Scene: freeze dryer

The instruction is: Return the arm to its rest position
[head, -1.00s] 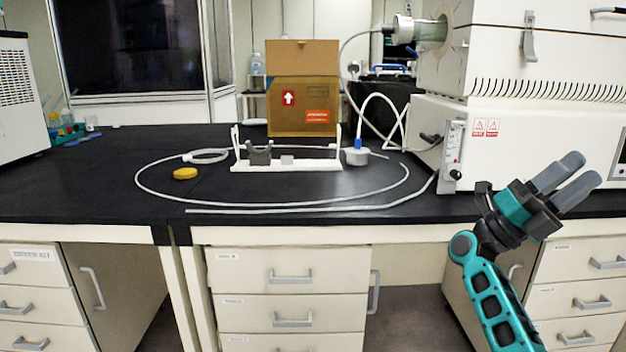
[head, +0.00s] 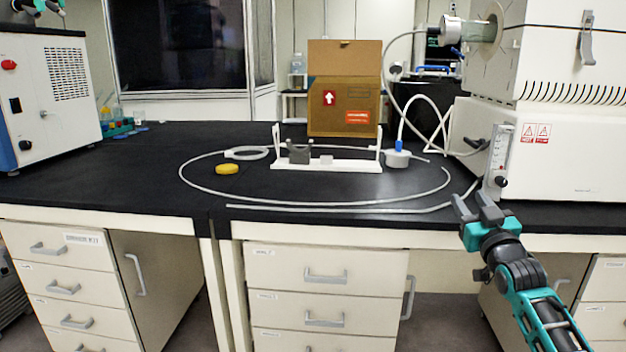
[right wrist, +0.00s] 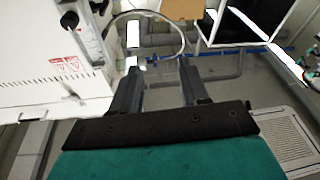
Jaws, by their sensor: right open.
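My right arm (head: 540,305) comes in from the lower right in the head view. Its right gripper (head: 474,200) is open and empty, with its fingers pointing up at the bench's front edge, in front of the white machine. In the right wrist view the two dark fingers (right wrist: 158,85) stand apart with nothing between them. My left gripper is not in view.
The white machine (head: 570,150) stands on the black bench (head: 120,180) at right. A cardboard box (head: 330,115), white stand (head: 340,165), yellow disc (head: 227,169) and looped tube (head: 185,170) are on the bench. Another machine (head: 65,130) is at left. Drawers (head: 325,290) are below.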

